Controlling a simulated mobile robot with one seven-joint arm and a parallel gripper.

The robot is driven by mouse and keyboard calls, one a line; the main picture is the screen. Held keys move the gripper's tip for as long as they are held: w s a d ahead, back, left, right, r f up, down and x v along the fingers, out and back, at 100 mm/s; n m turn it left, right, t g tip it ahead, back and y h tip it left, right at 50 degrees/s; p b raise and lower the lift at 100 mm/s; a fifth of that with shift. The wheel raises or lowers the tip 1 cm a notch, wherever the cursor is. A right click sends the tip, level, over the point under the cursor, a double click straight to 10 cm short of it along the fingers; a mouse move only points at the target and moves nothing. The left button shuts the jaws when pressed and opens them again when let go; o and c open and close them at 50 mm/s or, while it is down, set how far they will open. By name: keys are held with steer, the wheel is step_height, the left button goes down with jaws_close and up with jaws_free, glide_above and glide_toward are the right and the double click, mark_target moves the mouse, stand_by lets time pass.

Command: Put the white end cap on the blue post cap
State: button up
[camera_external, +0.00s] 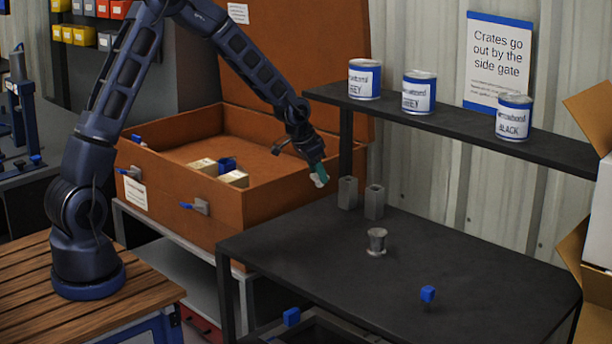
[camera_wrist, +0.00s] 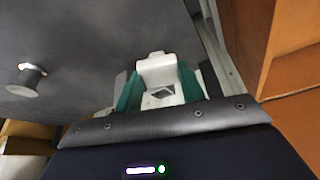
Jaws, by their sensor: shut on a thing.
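My gripper (camera_external: 317,170) is in the air between the orange chest and the dark table. Its teal fingers are shut on the white end cap (camera_external: 320,181). In the wrist view, the white end cap (camera_wrist: 157,71) sits between the fingers (camera_wrist: 160,90). A small blue cap (camera_external: 428,293) stands on a short dark stem near the table's front right, well apart from my gripper. Another blue piece (camera_external: 227,163) lies in the chest among pale blocks. I cannot tell for certain which blue piece is the post cap.
The dark table (camera_external: 330,250) has two grey square tubes (camera_external: 374,202) at its back and a metal spool (camera_external: 377,241) mid-table. The open orange chest (camera_external: 270,205) stands left. A shelf (camera_external: 460,122) with several cans overhangs the back. Cardboard boxes (camera_external: 572,250) stand right.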

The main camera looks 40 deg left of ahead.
steer(key=w+a+r, duration=0.3)
steer(key=a, duration=1.4)
steer(key=w+a+r, duration=0.2)
steer(key=a+r, duration=0.2)
steer(key=a, duration=1.4)
steer(key=w+a+r, duration=0.3)
steer(key=a, duration=1.4)
steer(key=f, duration=1.9)
steer(key=shift+s+a+f, duration=0.2)
steer(key=shift+s, duration=0.05)
steer(key=shift+f, duration=0.6)
steer(key=o, duration=0.9)
steer(key=shift+s+f, duration=0.1)
steer(key=shift+o, duration=0.3)
steer(key=shift+r, duration=0.55)
steer(key=v, duration=1.2)
steer(key=shift+r, duration=0.15)
